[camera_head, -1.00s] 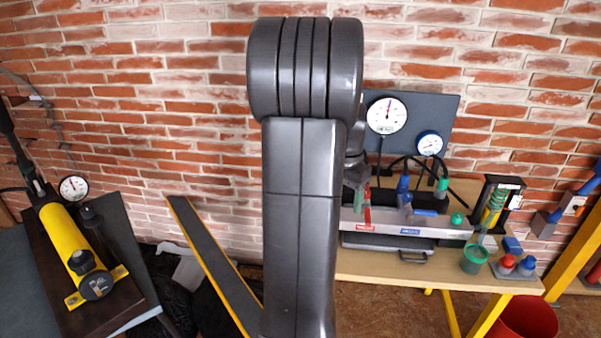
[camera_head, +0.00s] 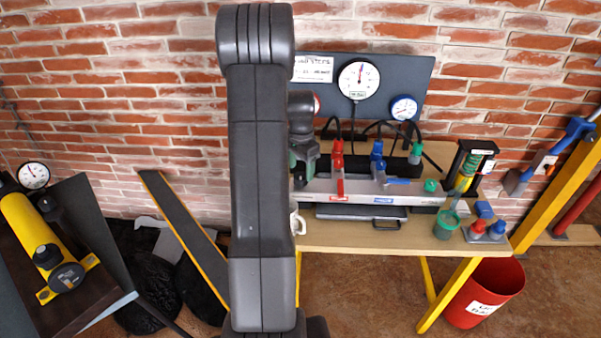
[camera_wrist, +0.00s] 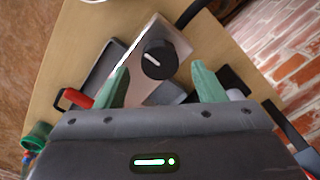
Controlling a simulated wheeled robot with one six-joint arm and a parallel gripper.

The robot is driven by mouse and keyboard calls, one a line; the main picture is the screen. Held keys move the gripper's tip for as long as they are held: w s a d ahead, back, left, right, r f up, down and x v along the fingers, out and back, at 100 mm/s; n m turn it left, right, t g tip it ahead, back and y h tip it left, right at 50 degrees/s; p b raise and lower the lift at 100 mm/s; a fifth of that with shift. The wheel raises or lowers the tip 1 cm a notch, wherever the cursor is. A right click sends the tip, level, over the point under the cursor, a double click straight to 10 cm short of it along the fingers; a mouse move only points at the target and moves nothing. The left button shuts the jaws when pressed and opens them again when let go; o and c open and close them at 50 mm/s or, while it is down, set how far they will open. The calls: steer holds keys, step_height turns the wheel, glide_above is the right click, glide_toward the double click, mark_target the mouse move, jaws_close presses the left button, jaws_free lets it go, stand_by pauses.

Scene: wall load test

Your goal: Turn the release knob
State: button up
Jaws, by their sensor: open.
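A round black knob with a white pointer line (camera_wrist: 158,59) sits on the end of a silver metal block (camera_wrist: 152,85) in the wrist view. The block also shows in the head view (camera_head: 345,190), lying along the bench with red (camera_head: 338,168) and blue (camera_head: 378,160) valve levers on it. My gripper (camera_wrist: 161,76) is open, its two green fingers apart, with the knob seen between and beyond their tips. Nothing is between the fingers. In the head view my gripper (camera_head: 304,158) is partly hidden by my arm, and the knob cannot be seen.
A board with a large white gauge (camera_head: 359,80) and a blue-rimmed gauge (camera_head: 404,108) stands behind the block. Black hoses curve nearby. A green cup (camera_head: 446,225) and small coloured parts stand at the wooden bench's (camera_head: 330,240) right end. A red bin (camera_head: 484,292) is below.

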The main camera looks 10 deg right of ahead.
mark_target(301, 176)
steer(key=shift+f, duration=1.55)
steer(key=shift+c, duration=0.2)
steer(key=c, duration=0.9)
steer(key=shift+c, duration=0.2)
